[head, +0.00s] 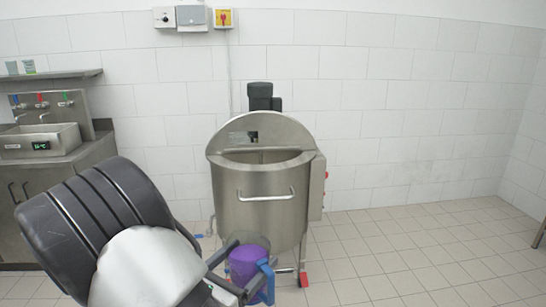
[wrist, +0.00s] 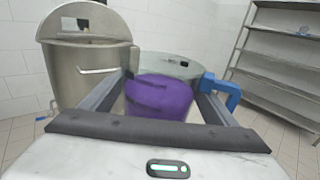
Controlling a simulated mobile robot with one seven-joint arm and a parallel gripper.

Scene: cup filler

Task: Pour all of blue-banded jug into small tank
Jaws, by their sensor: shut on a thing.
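A jug (head: 249,263) with purple contents and a blue handle is held between the fingers of my gripper (head: 243,268), low in front of the steel tank. In the wrist view the jug (wrist: 160,98) stands roughly upright, with its clear upper wall above the purple contents and the blue handle at the right. My gripper (wrist: 160,100) is shut on it. A separate blue band cannot be made out. A round steel tank (head: 262,215) stands on legs against the wall, with its half lid raised at the back; it also shows in the wrist view (wrist: 85,75). The tank's inside bottom is hidden.
A steel counter with a sink (head: 42,141) and several taps stands at the left, with a shelf (head: 50,75) above it. The floor (head: 420,250) to the right is clear. Metal shelving (wrist: 280,60) stands at the right in the wrist view.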

